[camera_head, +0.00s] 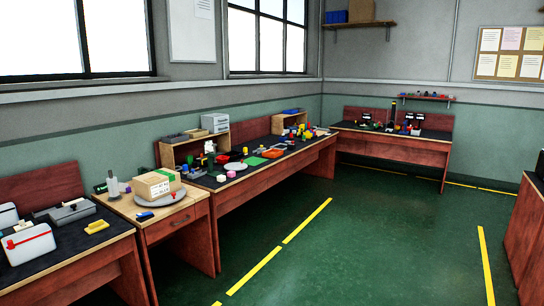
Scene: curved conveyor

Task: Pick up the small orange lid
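I cannot make out a small orange lid for certain at this distance. A flat orange-red piece (272,153) lies on the long workbench along the left wall, beside a green sheet. Whether it is a lid or a tray is too small to tell. Neither of my grippers is in view.
The long workbench (240,184) holds many small coloured items. A first-aid-like white case (28,244) stands at the near left. The green floor (370,240) with yellow lines is clear.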

